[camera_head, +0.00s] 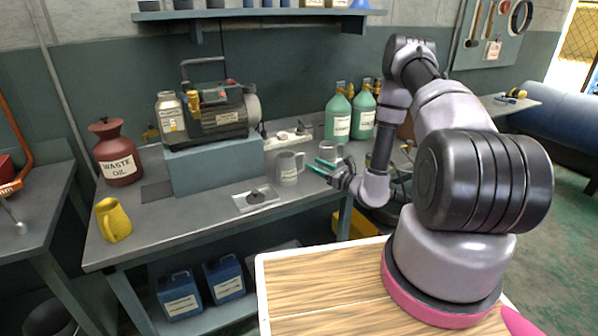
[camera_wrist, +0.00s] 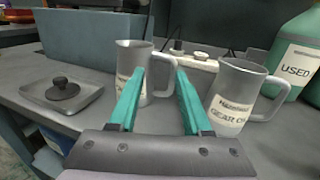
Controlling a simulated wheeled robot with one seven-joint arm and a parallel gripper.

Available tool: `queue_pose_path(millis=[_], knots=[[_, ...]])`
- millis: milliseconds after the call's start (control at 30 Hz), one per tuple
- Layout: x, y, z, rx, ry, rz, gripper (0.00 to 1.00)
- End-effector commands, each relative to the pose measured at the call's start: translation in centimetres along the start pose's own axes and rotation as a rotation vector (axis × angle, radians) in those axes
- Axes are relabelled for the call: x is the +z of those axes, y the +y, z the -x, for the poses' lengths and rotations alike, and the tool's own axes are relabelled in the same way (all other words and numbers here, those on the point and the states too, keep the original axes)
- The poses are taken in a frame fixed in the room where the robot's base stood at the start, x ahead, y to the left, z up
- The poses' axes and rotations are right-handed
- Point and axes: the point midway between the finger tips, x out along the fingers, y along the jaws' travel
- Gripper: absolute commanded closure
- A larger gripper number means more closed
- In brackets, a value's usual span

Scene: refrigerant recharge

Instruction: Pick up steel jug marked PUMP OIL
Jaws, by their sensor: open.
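Two grey steel jugs stand on the bench. The left jug (camera_head: 288,170) is clear of cover in the head view, but its label is too small to read. In the wrist view this jug (camera_wrist: 130,60) is ahead, its label partly hidden by my left finger; its handle shows between the fingers. The right jug (camera_wrist: 236,92) has a label that seems to read GEAR OIL; in the head view that jug (camera_head: 330,149) stands behind my fingers. My gripper (camera_wrist: 160,74) is open and empty, its teal fingers (camera_head: 320,165) pointing at the left jug from its right. I cannot read PUMP OIL on either jug.
A flat tray with a black-knobbed lid (camera_head: 257,198) lies in front of the left jug. A pump on a blue-grey block (camera_head: 215,165) stands behind left. Green bottles (camera_head: 338,117) marked USED stand behind right. A yellow jug (camera_head: 113,220) and red WASTE OIL can (camera_head: 117,155) are far left.

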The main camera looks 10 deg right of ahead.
Motion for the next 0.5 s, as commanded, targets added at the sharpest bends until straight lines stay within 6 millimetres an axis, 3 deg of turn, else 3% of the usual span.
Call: queue_pose_path(millis=[33,167,500], knots=[[-1.6,-0.3,0.6,-0.037,0.012,-0.016,0.51],[-3.3,-0.9,1.1,-0.091,0.026,-0.027,0.51],[-3.7,-1.4,-3.5,-0.095,0.027,-0.027,0.51]])
